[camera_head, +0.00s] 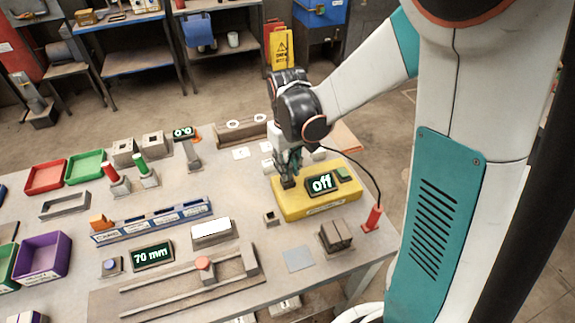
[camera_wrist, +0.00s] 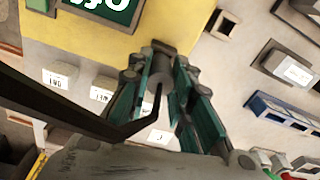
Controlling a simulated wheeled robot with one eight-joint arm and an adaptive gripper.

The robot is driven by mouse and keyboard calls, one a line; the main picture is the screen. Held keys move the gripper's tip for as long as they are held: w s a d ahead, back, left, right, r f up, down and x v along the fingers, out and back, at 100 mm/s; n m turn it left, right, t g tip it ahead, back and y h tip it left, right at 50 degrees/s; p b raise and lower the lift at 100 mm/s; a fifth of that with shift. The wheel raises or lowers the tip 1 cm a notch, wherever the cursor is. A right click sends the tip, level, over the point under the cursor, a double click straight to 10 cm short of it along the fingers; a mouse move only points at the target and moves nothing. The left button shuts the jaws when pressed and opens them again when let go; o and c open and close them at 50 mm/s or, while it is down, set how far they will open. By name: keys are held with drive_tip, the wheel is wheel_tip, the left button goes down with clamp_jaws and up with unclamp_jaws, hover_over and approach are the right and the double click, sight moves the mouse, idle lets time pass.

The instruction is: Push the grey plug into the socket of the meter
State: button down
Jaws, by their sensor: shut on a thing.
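The yellow meter (camera_head: 300,205) lies on the table, and its dark screen (camera_head: 321,183) reads "off". Its yellow top also shows in the wrist view (camera_wrist: 75,42). My gripper (camera_head: 289,172) is over the meter's left part, pointing down. In the wrist view its teal fingers (camera_wrist: 164,90) are shut on the grey plug (camera_wrist: 163,72). A black cable (camera_wrist: 60,105) runs to the plug. At the plug's lower end is a dark block (camera_head: 288,184) on the meter. The socket opening is hidden, and I cannot tell how deep the plug sits.
The cable arcs to a red post (camera_head: 374,218) at the table's right edge. A dark block (camera_head: 336,236) and a small hollow block (camera_head: 271,218) stand in front of the meter. White labelled tags (camera_wrist: 100,94) lie behind it. A blue rail (camera_head: 150,222) lies left.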

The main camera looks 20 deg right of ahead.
drive_tip(key=shift+f, duration=0.35)
drive_tip(key=c, duration=1.3)
unclamp_jaws()
drive_tip(key=shift+c, duration=0.2)
wheel_tip(320, 180, up, 12)
drive_tip(key=s+r+m+t, duration=0.1)
drive_tip(key=s+r+t, duration=0.2)
drive_tip(key=s+t, duration=0.4)
drive_tip(key=s, duration=0.8)
drive_tip(key=shift+r+m, duration=0.2)
drive_tip(key=shift+m, duration=0.2)
